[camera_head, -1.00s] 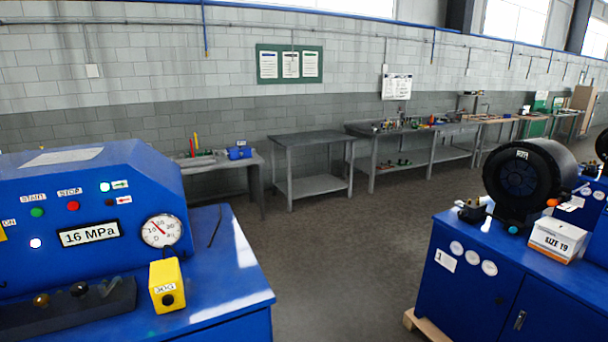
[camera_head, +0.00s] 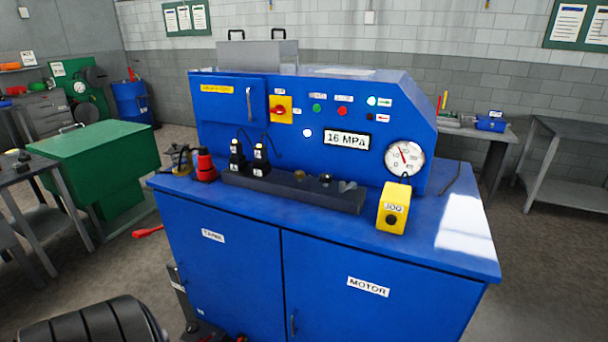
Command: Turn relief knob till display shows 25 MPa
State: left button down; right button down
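A blue hydraulic power unit (camera_head: 240,262) fills the middle of the head view. Its digital display (camera_head: 347,140) reads 16 MPa. The round dial gauge (camera_head: 404,159) to its right has a red needle pointing up and left. A dark manifold block (camera_head: 290,192) lies along the top in front of the panel. I see no label that tells which is the relief knob.
A yellow JOG box (camera_head: 393,207) stands right of the block, and a red fitting (camera_head: 206,166) left of it. A green cart (camera_head: 95,165) stands at left. Floor at right is clear up to a grey table (camera_head: 570,165). A dark ribbed object (camera_head: 90,325) is at bottom left.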

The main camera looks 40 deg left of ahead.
aim_at(326, 177)
jog(key=u, duration=1.45)
